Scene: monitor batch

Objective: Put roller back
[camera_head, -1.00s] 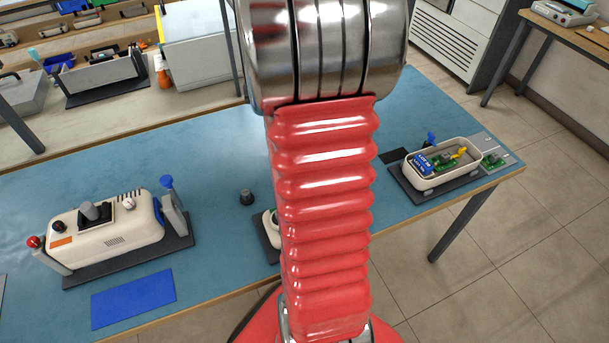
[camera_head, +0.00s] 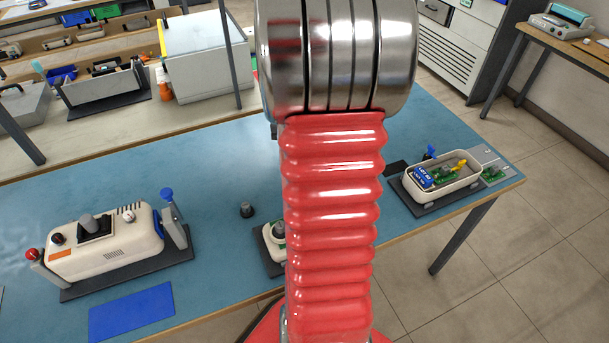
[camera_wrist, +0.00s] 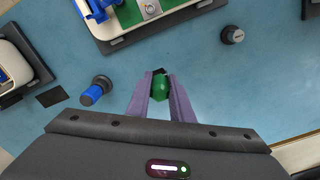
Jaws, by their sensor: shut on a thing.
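In the wrist view my gripper (camera_wrist: 161,96) has purple fingers shut on a small green piece (camera_wrist: 160,87) with a dark end, above the blue table. I cannot tell for sure that this piece is the roller. A blue and grey knob-like piece (camera_wrist: 96,91) is left of the fingers. A dark knob-like piece (camera_wrist: 232,35) is at the upper right; a similar dark piece (camera_head: 247,210) stands on the table in the head view. My own arm hides the gripper and the middle of the table in the head view.
At the left stands a cream device (camera_head: 105,243) on a dark base, with a blue mat (camera_head: 132,311) in front. At the right a cream open housing (camera_head: 443,190) holds green and yellow parts. A partly hidden device (camera_head: 273,243) is beside my arm. Bare table lies between.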

